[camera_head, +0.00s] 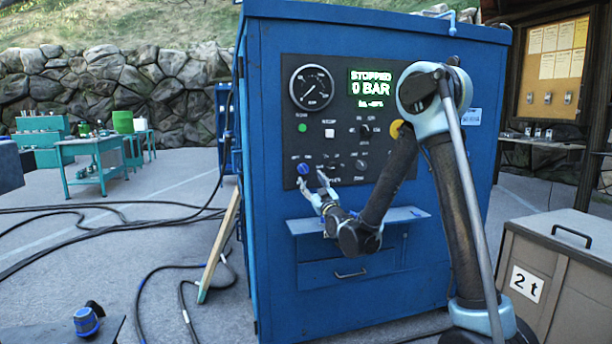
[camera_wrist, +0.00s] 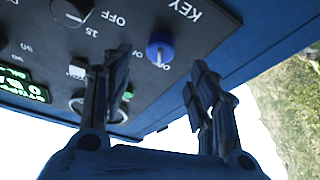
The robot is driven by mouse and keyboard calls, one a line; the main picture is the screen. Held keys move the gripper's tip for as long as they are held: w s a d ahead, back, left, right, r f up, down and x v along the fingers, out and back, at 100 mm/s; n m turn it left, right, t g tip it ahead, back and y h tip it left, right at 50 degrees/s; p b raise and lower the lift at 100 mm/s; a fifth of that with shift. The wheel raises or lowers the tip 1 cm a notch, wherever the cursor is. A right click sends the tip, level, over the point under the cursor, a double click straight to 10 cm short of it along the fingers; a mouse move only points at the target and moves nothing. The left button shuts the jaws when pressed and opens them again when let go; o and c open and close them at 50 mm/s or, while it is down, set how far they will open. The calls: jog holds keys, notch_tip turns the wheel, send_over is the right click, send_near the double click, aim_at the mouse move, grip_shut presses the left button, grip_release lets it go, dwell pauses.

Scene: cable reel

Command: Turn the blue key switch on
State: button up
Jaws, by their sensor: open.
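The blue key switch (camera_head: 303,169) is a round knob at the lower left of the black control panel (camera_head: 290,120). In the wrist view the key switch (camera_wrist: 160,46) shows beside the label KEY, with a pale mark on its face. I cannot tell which position it is turned to. My gripper (camera_head: 311,180) is open and empty in front of the panel, close to the key switch. In the wrist view my gripper (camera_wrist: 161,60) has its fingers apart, with the knob beyond and between their tips. No contact with the knob is visible.
The panel bears a pressure gauge (camera_head: 311,87), a green display (camera_head: 371,87) reading STOPPED 0 BAR, a green button (camera_head: 302,128) and other knobs. A blue shelf (camera_head: 408,214) juts out below the panel. Cables lie on the floor at left.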

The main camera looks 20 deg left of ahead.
aim_at(305, 172)
jog(key=x, duration=0.7)
jog(key=shift+w+a+r, duration=0.1)
jog(key=shift+a+r, duration=0.05)
jog(key=c, duration=1.1)
